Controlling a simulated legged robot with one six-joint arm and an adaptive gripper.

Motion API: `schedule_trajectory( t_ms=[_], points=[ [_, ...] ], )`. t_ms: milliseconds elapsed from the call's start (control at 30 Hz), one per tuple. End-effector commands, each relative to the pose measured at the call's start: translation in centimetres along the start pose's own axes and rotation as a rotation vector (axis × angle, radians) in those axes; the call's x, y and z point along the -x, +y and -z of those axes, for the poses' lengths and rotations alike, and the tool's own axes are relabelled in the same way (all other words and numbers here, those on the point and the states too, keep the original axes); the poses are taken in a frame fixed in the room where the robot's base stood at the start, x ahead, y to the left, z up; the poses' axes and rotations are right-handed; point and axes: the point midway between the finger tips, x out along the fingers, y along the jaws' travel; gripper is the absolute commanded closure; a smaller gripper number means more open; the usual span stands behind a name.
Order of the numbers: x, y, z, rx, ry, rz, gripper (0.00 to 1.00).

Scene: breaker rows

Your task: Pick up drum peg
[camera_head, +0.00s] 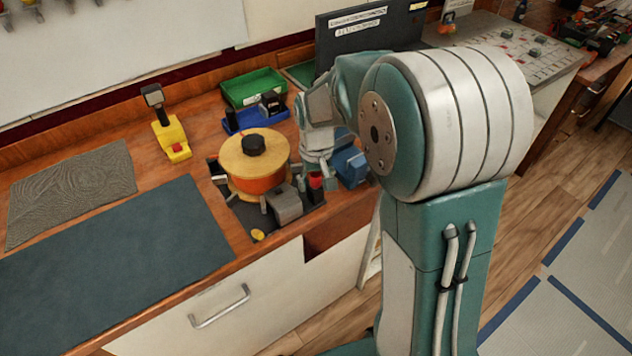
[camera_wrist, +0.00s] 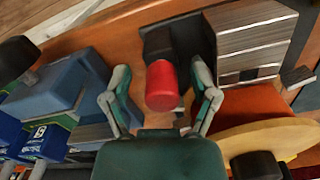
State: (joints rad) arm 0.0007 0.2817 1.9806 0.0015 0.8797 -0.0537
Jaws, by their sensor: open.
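A red-capped peg (camera_wrist: 162,86) with a dark lower part is between my gripper's two fingers in the wrist view. I take it for the drum peg. Its red part (camera_head: 315,181) also shows in the head view, right of the drum. My gripper (camera_wrist: 160,98) is open, with one finger on each side of the peg and a visible gap to each. In the head view my wrist reaches down behind the peg, and the fingers are hard to make out. The drum (camera_head: 252,160) has a wooden top, an orange body and a black knob.
A blue device (camera_head: 350,165) is on the other side. Green tray (camera_head: 254,87), blue tray (camera_head: 255,117) and a yellow device (camera_head: 171,139) stand behind. The dark mat (camera_head: 120,260) at left is clear.

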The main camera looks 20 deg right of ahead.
Motion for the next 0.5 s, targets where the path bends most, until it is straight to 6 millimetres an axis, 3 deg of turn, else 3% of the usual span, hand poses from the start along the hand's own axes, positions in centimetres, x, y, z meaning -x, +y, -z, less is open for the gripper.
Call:
schedule_trajectory(
  t_ms=[100, 133, 300, 500],
  points=[
    [0.04, -0.01, -0.01, 0.000, 0.000, 0.000, 0.24],
    [0.04, -0.01, 0.00, 0.000, 0.000, 0.000, 0.28],
    [0.07, 0.03, -0.02, 0.000, 0.000, 0.000, 1.00],
    [0.07, 0.03, -0.02, 0.000, 0.000, 0.000, 1.00]
  ],
)
